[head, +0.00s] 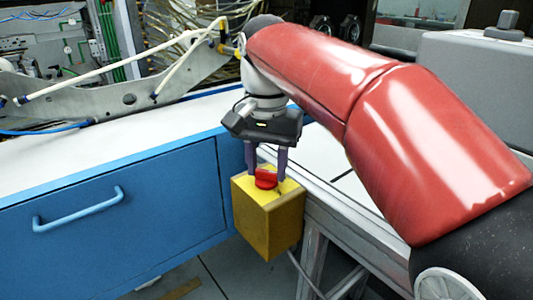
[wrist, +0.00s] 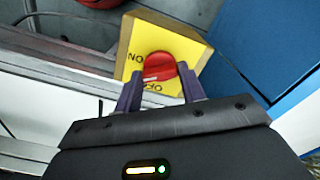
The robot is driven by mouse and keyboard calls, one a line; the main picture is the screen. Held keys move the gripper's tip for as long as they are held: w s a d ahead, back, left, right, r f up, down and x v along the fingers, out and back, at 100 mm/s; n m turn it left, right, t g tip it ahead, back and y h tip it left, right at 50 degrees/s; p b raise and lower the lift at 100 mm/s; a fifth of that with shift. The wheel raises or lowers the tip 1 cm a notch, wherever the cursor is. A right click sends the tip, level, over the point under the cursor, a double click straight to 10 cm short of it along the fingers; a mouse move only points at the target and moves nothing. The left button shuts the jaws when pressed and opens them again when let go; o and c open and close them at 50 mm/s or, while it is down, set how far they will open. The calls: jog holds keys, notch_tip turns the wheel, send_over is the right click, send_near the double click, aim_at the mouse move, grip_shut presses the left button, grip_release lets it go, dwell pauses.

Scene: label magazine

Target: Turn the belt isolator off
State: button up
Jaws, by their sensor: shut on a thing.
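The belt isolator is a yellow box (head: 268,222) with a red rotary knob (head: 265,181) on its top face. It is fixed between the blue drawer front and the workbench frame. My gripper (head: 267,174) reaches down from above, with its two purple fingers on either side of the knob, shut on it. In the wrist view the red knob (wrist: 160,66) sits between the fingertips (wrist: 158,84) on the yellow face (wrist: 193,50). Black lettering shows beside the knob, partly hidden by it and the fingers. A pale mark shows on the knob's near edge.
A blue drawer (head: 130,205) with a bar handle (head: 78,210) is to the left. A white worktop (head: 90,155) lies above it. A metal bench frame (head: 335,215) is close to the right of the box. A grey machine housing (head: 475,85) stands at the far right.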

aim_at(266, 171)
jog(key=n+p, duration=0.2)
jog(key=n, duration=0.3)
jog(key=shift+n, duration=0.3)
jog(key=n, duration=0.5)
jog(key=shift+n, duration=0.3)
jog(key=o, duration=1)
notch_tip(266, 171, up, 8)
jog(key=shift+f, duration=0.1)
jog(key=shift+s, duration=0.1)
